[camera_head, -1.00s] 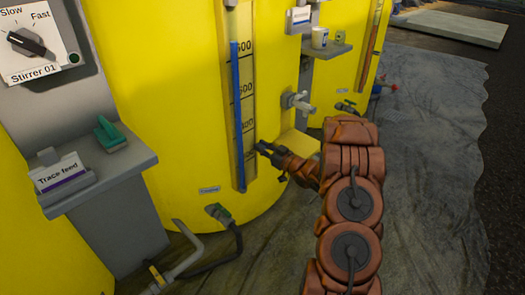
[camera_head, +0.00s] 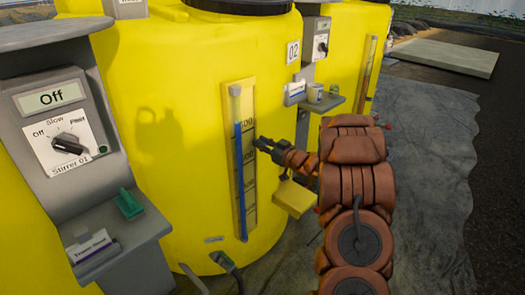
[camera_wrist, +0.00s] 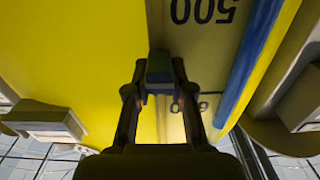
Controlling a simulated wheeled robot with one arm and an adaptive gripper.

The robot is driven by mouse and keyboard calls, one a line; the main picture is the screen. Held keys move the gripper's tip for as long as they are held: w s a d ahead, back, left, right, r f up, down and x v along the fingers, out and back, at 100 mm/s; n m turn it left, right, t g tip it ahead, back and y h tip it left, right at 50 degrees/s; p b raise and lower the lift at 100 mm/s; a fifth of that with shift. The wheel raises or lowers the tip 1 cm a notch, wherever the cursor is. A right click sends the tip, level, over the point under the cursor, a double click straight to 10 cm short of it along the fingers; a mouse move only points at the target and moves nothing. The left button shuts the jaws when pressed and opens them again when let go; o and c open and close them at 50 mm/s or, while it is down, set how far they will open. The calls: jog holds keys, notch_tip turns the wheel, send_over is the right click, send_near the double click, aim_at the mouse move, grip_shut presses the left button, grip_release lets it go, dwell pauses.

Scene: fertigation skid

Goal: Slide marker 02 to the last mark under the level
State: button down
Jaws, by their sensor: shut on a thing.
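The yellow tank 02 (camera_head: 160,65) carries a pale scale board (camera_head: 249,100) with black numbers and marks. A sight tube runs along the board; its blue liquid column (camera_head: 240,180) ends at about the upper printed number in the head view. My gripper (camera_head: 261,143) is at the board's right edge, between the two upper numbers. In the wrist view my gripper (camera_wrist: 160,80) is shut on a small dark blue-grey block, marker 02 (camera_wrist: 160,68). The marker lies at the board's edge between upside-down 500 and a partly hidden 600. In the head view my fingers hide it.
A stirrer panel (camera_head: 60,120) reading Off stands at the left, with a green item (camera_head: 129,204) and a Trace feed card (camera_head: 93,246) on its ledge. A yellow box (camera_head: 294,197) is below my arm.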

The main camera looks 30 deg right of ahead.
aim_at(255, 123)
notch_tip(255, 123, up, 7)
jog(key=p, duration=0.3)
jog(key=shift+f, duration=0.15)
jog(key=c, duration=1)
grip_release()
jog(key=v, duration=1.2)
jog(key=shift+w, duration=0.1)
